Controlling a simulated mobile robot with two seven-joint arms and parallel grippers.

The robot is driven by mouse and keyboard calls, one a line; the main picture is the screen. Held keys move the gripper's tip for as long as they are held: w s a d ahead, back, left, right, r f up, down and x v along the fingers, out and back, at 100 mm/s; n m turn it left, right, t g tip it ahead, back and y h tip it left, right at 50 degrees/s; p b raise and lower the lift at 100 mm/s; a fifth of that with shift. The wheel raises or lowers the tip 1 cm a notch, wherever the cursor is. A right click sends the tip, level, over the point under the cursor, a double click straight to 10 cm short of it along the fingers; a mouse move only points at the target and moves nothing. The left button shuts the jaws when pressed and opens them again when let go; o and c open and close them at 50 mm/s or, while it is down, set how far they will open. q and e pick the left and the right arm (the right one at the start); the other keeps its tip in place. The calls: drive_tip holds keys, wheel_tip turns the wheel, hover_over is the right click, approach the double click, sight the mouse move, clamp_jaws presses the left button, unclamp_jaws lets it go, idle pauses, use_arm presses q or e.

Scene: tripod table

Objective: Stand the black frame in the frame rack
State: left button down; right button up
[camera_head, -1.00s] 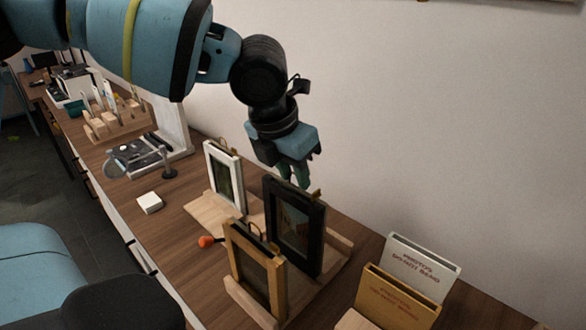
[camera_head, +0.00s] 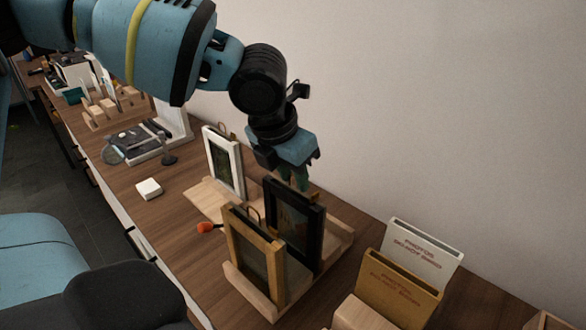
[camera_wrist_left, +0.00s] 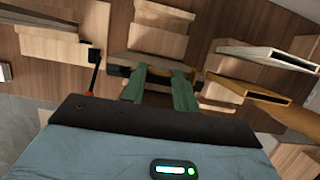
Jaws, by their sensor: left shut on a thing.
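The black frame (camera_head: 296,226) stands upright in the head view, at the frame rack (camera_head: 252,290), a pale wooden stand. Its lower edge is partly hidden by a light wood frame (camera_head: 238,255), so I cannot tell whether it rests in a slot. My left gripper (camera_head: 296,180) points down and is shut on the black frame's top edge. In the left wrist view, the green fingers (camera_wrist_left: 160,88) close on that edge. My right gripper is not in view.
A white frame (camera_head: 224,162) stands behind, to the left. White (camera_head: 422,252) and mustard (camera_head: 398,290) photo folders stand at the right. An orange-tipped tool (camera_head: 207,227) and a white block (camera_head: 148,188) lie on the table. The wall is close behind my arm.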

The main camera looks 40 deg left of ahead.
use_arm(q)
drive_tip(key=shift+f, duration=0.1)
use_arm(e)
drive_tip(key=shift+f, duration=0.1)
use_arm(q)
drive_tip(key=c, duration=1)
unclamp_jaws()
wheel_tip(320, 180, up, 9)
drive_tip(key=p, duration=0.6)
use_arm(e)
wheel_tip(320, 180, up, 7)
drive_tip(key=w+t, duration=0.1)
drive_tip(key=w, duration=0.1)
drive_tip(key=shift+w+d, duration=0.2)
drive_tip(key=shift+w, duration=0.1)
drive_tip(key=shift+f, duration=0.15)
